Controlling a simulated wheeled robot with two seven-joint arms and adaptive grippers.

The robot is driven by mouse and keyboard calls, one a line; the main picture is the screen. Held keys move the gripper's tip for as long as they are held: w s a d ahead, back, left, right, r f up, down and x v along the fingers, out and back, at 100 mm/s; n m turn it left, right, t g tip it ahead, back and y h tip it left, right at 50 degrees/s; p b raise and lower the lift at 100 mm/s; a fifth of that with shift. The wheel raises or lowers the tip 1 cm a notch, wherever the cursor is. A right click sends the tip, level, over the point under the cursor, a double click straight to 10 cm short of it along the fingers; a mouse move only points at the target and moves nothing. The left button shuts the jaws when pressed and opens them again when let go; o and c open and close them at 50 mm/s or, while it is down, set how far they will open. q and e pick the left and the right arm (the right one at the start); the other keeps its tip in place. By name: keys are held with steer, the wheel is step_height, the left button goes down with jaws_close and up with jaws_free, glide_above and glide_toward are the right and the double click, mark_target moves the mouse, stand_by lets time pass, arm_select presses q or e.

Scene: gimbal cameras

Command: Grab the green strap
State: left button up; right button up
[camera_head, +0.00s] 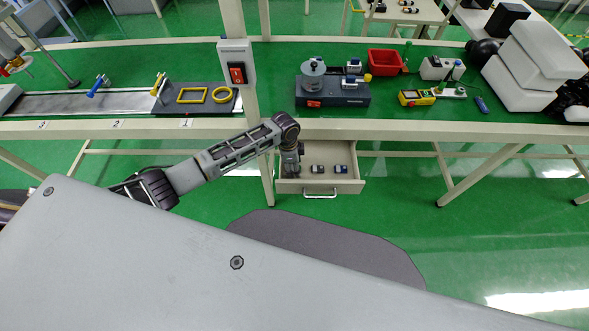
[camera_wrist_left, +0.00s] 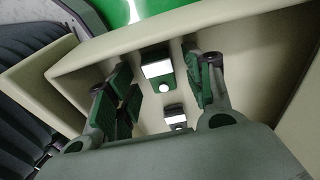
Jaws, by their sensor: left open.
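I cannot pick out a green strap for certain in either view. My left gripper (camera_head: 290,167) points down into the open drawer (camera_head: 349,186), at its left side. In the left wrist view the gripper (camera_wrist_left: 160,80) is open, with green pads on both fingers and nothing held between them. Beyond the fingers, two small dark modules with white tops, a nearer one (camera_wrist_left: 176,121) and a farther one (camera_wrist_left: 157,68), lie on the drawer floor. In the head view, small modules (camera_head: 341,169) show to the right of the gripper.
The drawer hangs under a green-topped bench (camera_head: 400,125). A switch box with a red rocker (camera_head: 237,72) is on the post above my arm. On the bench are a dark stand (camera_head: 335,92), a red bin (camera_head: 383,62), a yellow meter (camera_head: 415,97) and white boxes (camera_head: 520,80).

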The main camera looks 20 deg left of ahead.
arm_select(q)
steer(key=shift+f, duration=0.2)
arm_select(e)
steer(key=shift+d, duration=0.1)
arm_select(q)
steer(key=c, duration=0.9)
steer(key=shift+c, duration=0.2)
steer(key=shift+r, duration=0.1)
steer(key=shift+r, duration=0.7)
step_height(320, 180, up, 8)
steer(key=shift+r+p, duration=0.25)
steer(key=shift+p, duration=0.15)
arm_select(e)
steer(key=shift+d+r, duration=0.2)
steer(key=shift+r, duration=0.15)
